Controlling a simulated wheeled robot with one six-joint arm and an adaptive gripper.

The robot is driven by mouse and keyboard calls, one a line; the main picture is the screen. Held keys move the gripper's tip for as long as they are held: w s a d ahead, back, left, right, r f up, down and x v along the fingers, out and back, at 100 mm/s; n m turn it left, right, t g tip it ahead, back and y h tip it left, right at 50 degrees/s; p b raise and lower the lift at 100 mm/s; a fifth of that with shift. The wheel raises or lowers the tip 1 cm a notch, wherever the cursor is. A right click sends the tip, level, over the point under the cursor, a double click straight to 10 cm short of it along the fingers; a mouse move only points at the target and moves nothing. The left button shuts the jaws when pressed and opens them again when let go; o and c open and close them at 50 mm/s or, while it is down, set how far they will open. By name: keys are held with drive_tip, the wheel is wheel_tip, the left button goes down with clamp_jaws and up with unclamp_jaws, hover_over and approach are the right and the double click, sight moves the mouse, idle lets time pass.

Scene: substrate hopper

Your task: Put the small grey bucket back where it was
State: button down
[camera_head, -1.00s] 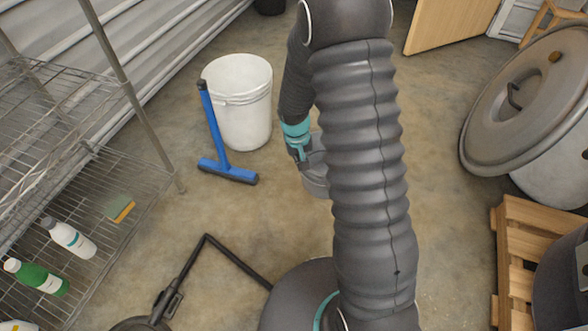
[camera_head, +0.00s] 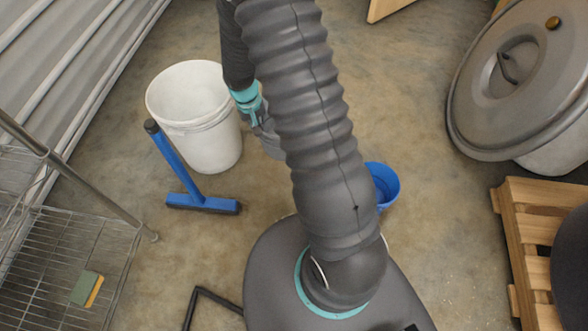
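My gripper (camera_head: 259,118), with its teal band, hangs right of the large white bucket, left of my arm's ribbed sleeve. The fingertips themselves are hard to make out at this size.
The white bucket (camera_head: 212,145) stands on the floor with a blue squeegee (camera_head: 190,190) in front of it. A blue bucket (camera_head: 384,184) sits partly behind my arm. A wire shelf (camera_head: 60,260) is left, a wooden pallet (camera_head: 535,235) and a large lidded bin (camera_head: 510,75) right.

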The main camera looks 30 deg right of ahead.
drive_tip(key=d+f+m+b, duration=0.2)
drive_tip(key=d+f+b, duration=0.1)
drive_tip(key=f, duration=0.9)
drive_tip(key=w+d+f+m+b, duration=0.1)
drive_tip(key=d+f+m+b, duration=0.2)
drive_tip(key=f, duration=1)
drive_tip(key=shift+d+m+b, duration=0.2)
drive_tip(key=shift+m+b, duration=0.1)
drive_tip(key=shift+b, duration=0.95)
drive_tip(key=shift+w, duration=0.1)
drive_tip(key=shift+f, duration=0.1)
drive_tip(key=c, duration=1.3)
unclamp_jaws()
